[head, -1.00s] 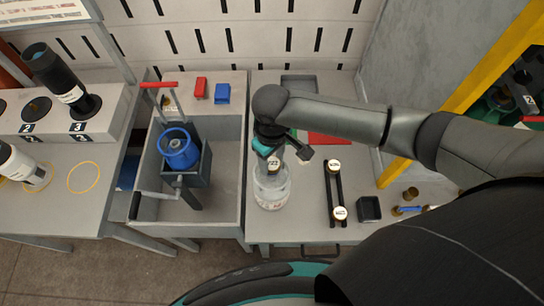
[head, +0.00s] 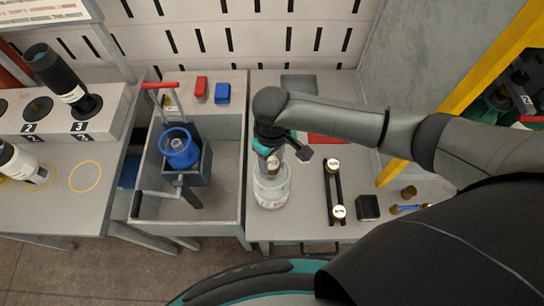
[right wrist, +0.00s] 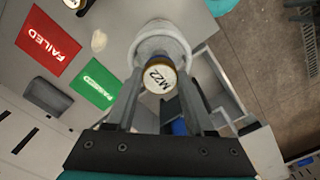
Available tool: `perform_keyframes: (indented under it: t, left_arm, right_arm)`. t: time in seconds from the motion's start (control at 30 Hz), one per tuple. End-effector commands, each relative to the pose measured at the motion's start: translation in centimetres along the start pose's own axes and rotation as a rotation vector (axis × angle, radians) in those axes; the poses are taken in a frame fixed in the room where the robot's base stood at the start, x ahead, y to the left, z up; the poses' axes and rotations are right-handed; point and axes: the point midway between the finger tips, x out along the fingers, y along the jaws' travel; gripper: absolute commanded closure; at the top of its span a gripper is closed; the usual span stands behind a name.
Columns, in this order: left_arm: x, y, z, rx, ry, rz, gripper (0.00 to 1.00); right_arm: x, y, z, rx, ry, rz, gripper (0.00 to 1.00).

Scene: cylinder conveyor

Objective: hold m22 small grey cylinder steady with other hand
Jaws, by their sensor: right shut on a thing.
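The m22 small grey cylinder (right wrist: 160,82) has a pale top lettered M22 with a gold rim. It stands upright between the fingers of my right gripper (head: 271,158), which is shut on it. In the right wrist view the fingers reach along both sides of the cylinder from my right gripper (right wrist: 160,112). A clear round vessel (head: 271,190) is directly below the gripper in the head view. Its whitish rim (right wrist: 160,40) shows around the cylinder in the right wrist view. I cannot tell how deep the cylinder sits in it. My left gripper is out of view.
A black rack (head: 334,190) with two pale-topped cylinders stands to the right, beside a small black box (head: 368,207). A red FAILED mat (right wrist: 50,42) and a green PASSED mat (right wrist: 96,84) lie nearby. A sunken tray (head: 225,190) with a blue-ringed device (head: 180,148) is left.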

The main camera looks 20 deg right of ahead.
Motion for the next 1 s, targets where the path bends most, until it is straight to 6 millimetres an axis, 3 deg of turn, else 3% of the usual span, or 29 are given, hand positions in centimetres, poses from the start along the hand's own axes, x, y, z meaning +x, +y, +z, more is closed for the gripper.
perform_keyframes:
  t: [1.0]
  left_arm:
    - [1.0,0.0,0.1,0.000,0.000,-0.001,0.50]
  right_arm:
    - [1.9,0.0,0.0,0.001,0.000,-0.001,1.00]
